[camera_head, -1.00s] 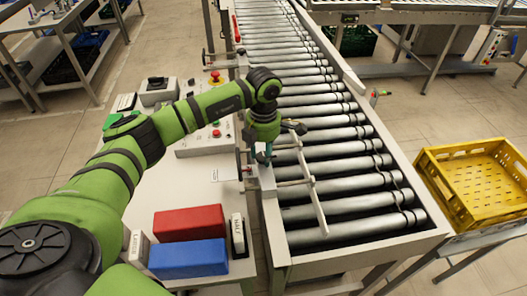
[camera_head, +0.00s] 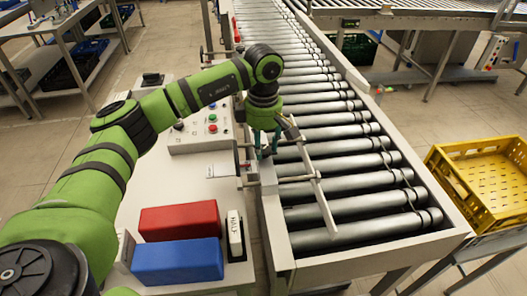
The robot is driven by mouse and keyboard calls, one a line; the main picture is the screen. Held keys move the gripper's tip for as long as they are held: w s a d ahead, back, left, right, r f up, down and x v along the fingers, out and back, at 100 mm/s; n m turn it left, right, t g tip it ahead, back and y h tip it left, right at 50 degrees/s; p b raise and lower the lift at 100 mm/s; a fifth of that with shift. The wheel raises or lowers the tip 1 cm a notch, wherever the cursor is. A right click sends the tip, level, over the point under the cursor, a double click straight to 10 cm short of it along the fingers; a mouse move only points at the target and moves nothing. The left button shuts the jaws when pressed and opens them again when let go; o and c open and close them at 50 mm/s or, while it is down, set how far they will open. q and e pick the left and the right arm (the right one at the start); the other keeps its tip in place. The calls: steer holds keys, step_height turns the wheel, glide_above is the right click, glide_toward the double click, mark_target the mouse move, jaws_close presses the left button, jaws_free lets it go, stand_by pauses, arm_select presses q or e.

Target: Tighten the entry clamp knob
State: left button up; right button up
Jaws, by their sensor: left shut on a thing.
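My left gripper (camera_head: 265,148) is at the left rail of the roller conveyor (camera_head: 345,183), pointing down at the entry clamp. It is shut on the clamp knob, which its fingers mostly hide. I cannot tell how far the knob is turned. The clamp's pale guide bar (camera_head: 316,180) runs above the near rollers, just right of the gripper. My right gripper is out of view.
A control panel (camera_head: 200,133) with coloured buttons stands left of the gripper. A red box (camera_head: 180,220) and a blue box (camera_head: 178,261) lie on the near tabletop. A yellow crate (camera_head: 484,178) stands at the right. The near rollers are empty.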

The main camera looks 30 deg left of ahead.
mark_target(263, 149)
arm_select(q)
steer(key=m+b, duration=0.1)
steer(key=m, duration=0.2)
steer(key=m+b, duration=0.1)
steer(key=shift+f+m+b, duration=0.25)
steer(key=shift+m+b, duration=0.05)
steer(key=shift+s+r+m+b, duration=0.1)
steer(key=shift+m+b, duration=0.7)
steer(key=shift+m, duration=1.5)
steer(key=o, duration=1.1)
steer(key=shift+o, duration=0.2)
steer(key=shift+r, duration=0.2)
step_height(263, 149, up, 12)
steer(key=shift+f, duration=0.15)
